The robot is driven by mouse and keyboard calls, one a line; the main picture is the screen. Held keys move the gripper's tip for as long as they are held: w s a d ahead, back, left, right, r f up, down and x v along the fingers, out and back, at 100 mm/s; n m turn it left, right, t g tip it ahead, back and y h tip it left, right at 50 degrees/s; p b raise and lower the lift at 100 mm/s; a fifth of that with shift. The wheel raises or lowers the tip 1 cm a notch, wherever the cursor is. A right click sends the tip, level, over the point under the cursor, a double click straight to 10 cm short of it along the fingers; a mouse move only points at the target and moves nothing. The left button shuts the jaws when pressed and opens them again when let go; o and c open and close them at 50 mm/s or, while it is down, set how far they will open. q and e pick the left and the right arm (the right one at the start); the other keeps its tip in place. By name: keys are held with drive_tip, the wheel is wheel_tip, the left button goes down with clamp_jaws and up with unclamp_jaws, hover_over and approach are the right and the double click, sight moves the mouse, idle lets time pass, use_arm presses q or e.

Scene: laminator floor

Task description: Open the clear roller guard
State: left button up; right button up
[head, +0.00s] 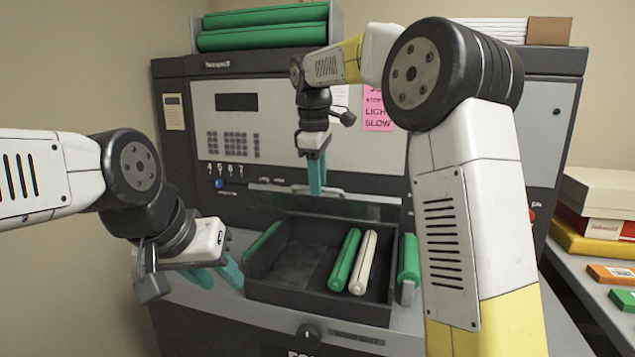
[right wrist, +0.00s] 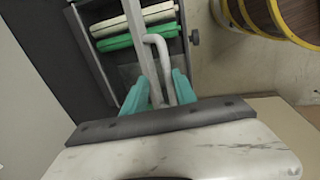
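The clear roller guard (head: 372,211) is a faint see-through strip along the back of the dark roller tray on the laminator. A pale bar handle (head: 268,187) runs along its top edge, and it also shows in the right wrist view (right wrist: 158,50). My right gripper (head: 316,192) points down at the handle. In the right wrist view its teal fingers (right wrist: 161,90) are apart on either side of the bar; firm contact is not clear. My left gripper (head: 217,278) is open and empty, left of the tray.
The dark tray (head: 262,285) holds a green roller (head: 344,260) and a cream roller (head: 363,262). A round knob (head: 309,335) is on the front below. Boxes (head: 600,192) stand on the right-hand table. Green rolls (head: 262,37) lie on top of the machine.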

drive_tip(key=w+d+r, duration=0.1)
drive_tip(key=w+r, duration=0.2)
drive_tip(key=r, duration=0.5)
drive_tip(key=shift+w, duration=0.4)
idle(0.5)
drive_tip(key=shift+d, duration=0.1)
idle(0.4)
